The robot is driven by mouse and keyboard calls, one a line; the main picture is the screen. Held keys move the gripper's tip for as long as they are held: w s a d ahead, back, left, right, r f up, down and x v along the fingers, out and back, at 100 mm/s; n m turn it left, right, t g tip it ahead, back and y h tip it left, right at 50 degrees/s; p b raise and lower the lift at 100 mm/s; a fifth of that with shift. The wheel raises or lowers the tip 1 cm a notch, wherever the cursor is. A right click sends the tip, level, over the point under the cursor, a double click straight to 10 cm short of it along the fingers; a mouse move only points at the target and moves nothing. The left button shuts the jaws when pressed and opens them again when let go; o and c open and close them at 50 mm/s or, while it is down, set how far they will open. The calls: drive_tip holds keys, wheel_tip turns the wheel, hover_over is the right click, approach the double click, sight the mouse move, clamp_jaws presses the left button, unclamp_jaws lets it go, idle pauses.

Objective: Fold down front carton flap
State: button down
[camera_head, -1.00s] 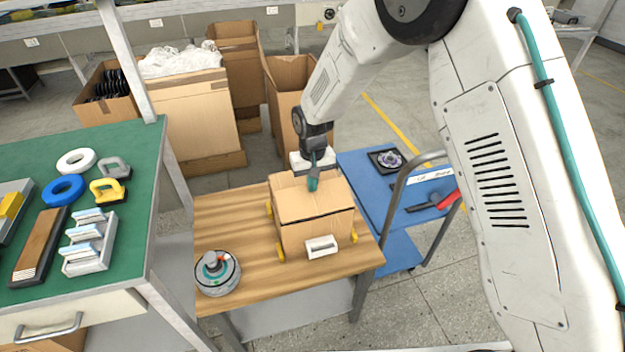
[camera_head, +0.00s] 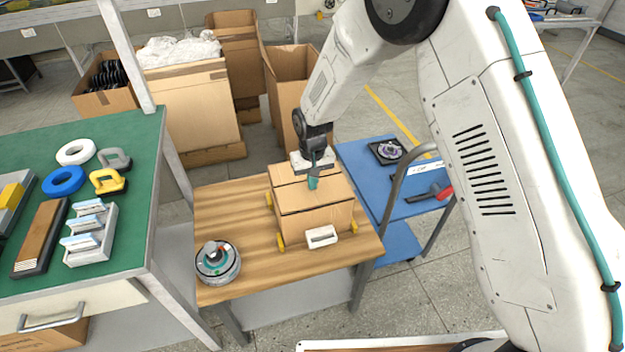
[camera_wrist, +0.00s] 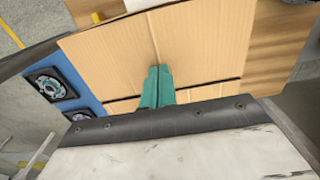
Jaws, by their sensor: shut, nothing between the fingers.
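The brown carton (camera_head: 316,222) stands on the wooden table between small yellow corner stops. Its top panels look nearly flat, with a dark seam across the top. My gripper (camera_head: 312,186) is over the top of the carton, its teal fingers shut together and pointing down. In the wrist view the shut fingers (camera_wrist: 157,72) lie over a wide cardboard panel (camera_wrist: 110,55), with a dark gap beside them. I cannot tell which panel is the front flap, or whether the fingertips touch it.
A white handle-like part (camera_head: 321,237) sits at the carton's front. A round hub motor (camera_head: 217,262) stands at the wooden table's (camera_head: 225,215) front left. A blue cart (camera_head: 400,207) is to the right, a green bench (camera_head: 130,190) to the left. Large open boxes (camera_head: 190,110) stand behind.

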wheel_tip(320, 180, up, 9)
idle(0.8)
drive_tip(key=s+d+r+m, duration=0.1)
drive_tip(key=s+d+r, duration=0.7)
drive_tip(key=s, duration=0.4)
drive_tip(key=s+d+r+m+t, duration=0.1)
drive_tip(key=s+d+r, duration=0.7)
drive_tip(key=s, duration=0.4)
drive_tip(key=s+d+r+m, duration=0.1)
drive_tip(key=s+d+r, duration=0.7)
drive_tip(key=s, duration=0.4)
drive_tip(key=shift+d+r, duration=0.25)
drive_tip(key=shift+d, duration=0.55)
drive_tip(key=shift+a, duration=0.1)
